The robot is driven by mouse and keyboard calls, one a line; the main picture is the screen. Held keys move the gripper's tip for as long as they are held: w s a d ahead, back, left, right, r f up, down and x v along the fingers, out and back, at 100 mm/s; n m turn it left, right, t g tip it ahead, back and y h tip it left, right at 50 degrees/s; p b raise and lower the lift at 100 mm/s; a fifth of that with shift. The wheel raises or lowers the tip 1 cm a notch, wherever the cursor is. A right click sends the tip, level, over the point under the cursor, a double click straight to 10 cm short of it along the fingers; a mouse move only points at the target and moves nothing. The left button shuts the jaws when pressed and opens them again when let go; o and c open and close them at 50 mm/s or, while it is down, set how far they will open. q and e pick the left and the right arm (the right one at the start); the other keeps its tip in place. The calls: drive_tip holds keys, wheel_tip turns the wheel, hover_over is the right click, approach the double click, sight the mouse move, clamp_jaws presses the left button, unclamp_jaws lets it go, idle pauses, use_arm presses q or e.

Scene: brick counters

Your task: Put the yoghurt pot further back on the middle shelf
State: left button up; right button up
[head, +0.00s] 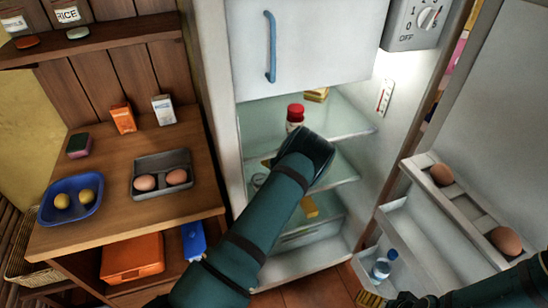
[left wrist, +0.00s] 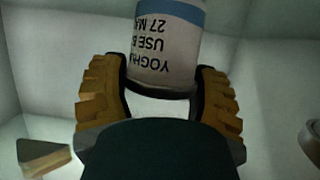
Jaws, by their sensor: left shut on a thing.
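The yoghurt pot (left wrist: 165,50), white with black lettering and a blue band, is between the two ridged fingers of my left gripper (left wrist: 162,72). The gripper is shut on it. In the head view my left gripper (head: 305,152) reaches into the open fridge at the middle shelf (head: 342,172), and the dark wrist hides the pot and fingers there. I cannot tell whether the pot touches the shelf. My right arm shows at the bottom right by the fridge door, with its gripper (head: 405,300) dark and cut by the frame edge.
A red-capped bottle (head: 295,117) and a yellow block (head: 317,95) stand on the top shelf (head: 345,122). A yellow item (head: 310,207) lies lower down. The open door holds eggs (head: 441,175) and a small bottle (head: 381,268). A wooden counter (head: 110,210) stands left.

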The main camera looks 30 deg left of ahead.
use_arm(q)
drive_tip(key=shift+f, duration=0.1)
drive_tip(key=o, duration=1.3)
drive_tip(key=p+v, duration=0.2)
drive_tip(key=v, duration=1)
drive_tip(key=shift+d+p, duration=0.1)
drive_tip(key=shift+p, duration=0.2)
